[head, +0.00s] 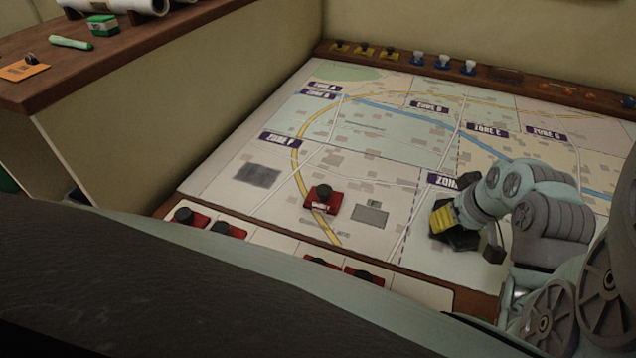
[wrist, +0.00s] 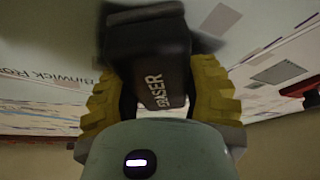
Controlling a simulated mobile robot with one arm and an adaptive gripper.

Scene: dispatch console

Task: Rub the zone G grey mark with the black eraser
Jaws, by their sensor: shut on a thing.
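My gripper (wrist: 158,100) is shut on the black eraser (wrist: 150,60), with a yellow finger on each side of it. The word ERASER shows on its side in the wrist view. In the head view the eraser (head: 462,240) is low over the map, right of the red piece, just below a partly hidden purple zone label (head: 441,181). A dark grey smudge (head: 436,238) shows at the eraser's left edge; most of it is hidden. I cannot tell for certain whether the eraser touches the board.
A red piece with a black knob (head: 321,199) stands on the map (head: 400,150). More red pieces (head: 228,230) line the near ledge. Yellow, blue and white pieces (head: 443,62) line the far ledge. A brown shelf (head: 130,65) at left holds a green box (head: 103,25) and a marker (head: 70,42).

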